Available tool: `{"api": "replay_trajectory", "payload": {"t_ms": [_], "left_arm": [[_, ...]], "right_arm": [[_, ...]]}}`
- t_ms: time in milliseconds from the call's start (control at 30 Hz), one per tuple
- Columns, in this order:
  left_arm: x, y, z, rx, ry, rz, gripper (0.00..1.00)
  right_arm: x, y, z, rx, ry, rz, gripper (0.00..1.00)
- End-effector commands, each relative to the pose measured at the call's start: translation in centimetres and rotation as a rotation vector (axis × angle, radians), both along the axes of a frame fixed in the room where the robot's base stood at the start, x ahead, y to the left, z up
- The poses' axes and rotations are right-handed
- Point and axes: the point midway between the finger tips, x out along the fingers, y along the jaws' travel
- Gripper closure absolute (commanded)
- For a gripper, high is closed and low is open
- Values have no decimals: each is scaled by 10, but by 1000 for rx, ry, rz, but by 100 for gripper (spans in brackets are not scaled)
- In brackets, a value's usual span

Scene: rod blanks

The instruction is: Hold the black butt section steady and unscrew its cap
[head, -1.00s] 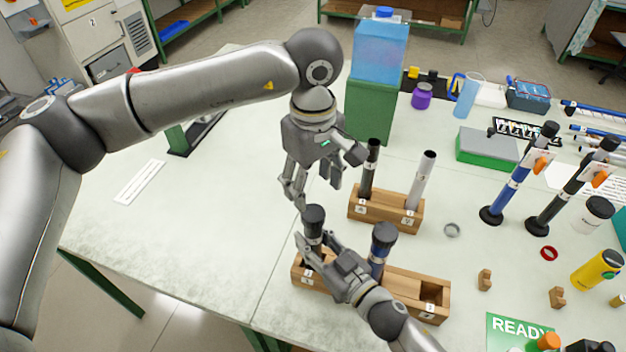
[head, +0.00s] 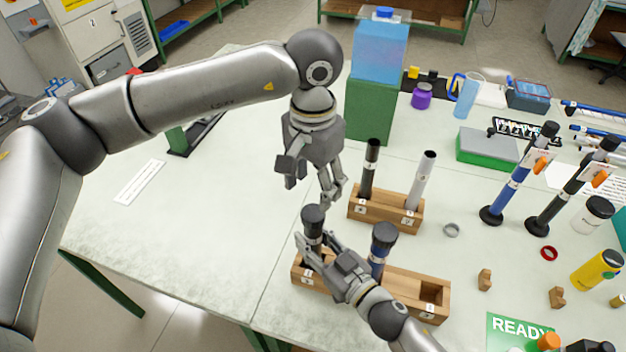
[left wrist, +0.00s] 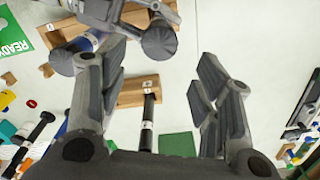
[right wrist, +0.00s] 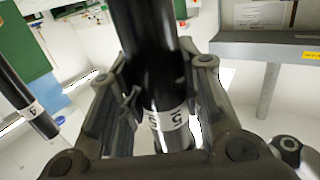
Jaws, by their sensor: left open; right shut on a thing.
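The black butt section (head: 314,240) stands upright in the left end of the front wooden rack (head: 400,284), with its dark cap (head: 313,216) on top. My right gripper (head: 308,250) is shut on its body below the cap. In the right wrist view the black tube (right wrist: 150,50) with a white label passes between my fingers (right wrist: 155,110). My left gripper (head: 310,188) is open and empty, pointing down above and just behind the cap. In the left wrist view the cap (left wrist: 158,40) lies beyond the open fingers (left wrist: 160,95), not between them.
A blue capped section (head: 379,255) stands close on the right in the same rack. A back rack (head: 385,212) holds a black and a silver tube. A green block with a blue tank (head: 378,60) stands behind. The table's left side is mostly clear.

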Motion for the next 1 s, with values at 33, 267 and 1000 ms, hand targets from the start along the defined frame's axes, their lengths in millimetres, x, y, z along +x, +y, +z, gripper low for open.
{"api": "replay_trajectory", "payload": {"t_ms": [33, 267, 1000], "left_arm": [[0, 0, -3, 1, 2, -8, 41], [-1, 1, -34, 2, 4, -11, 41], [0, 0, -80, 1, 1, -9, 48]], "right_arm": [[0, 0, -1, -1, 2, 0, 100], [0, 0, -1, -1, 2, 0, 100], [0, 0, -1, -1, 1, 0, 100]]}}
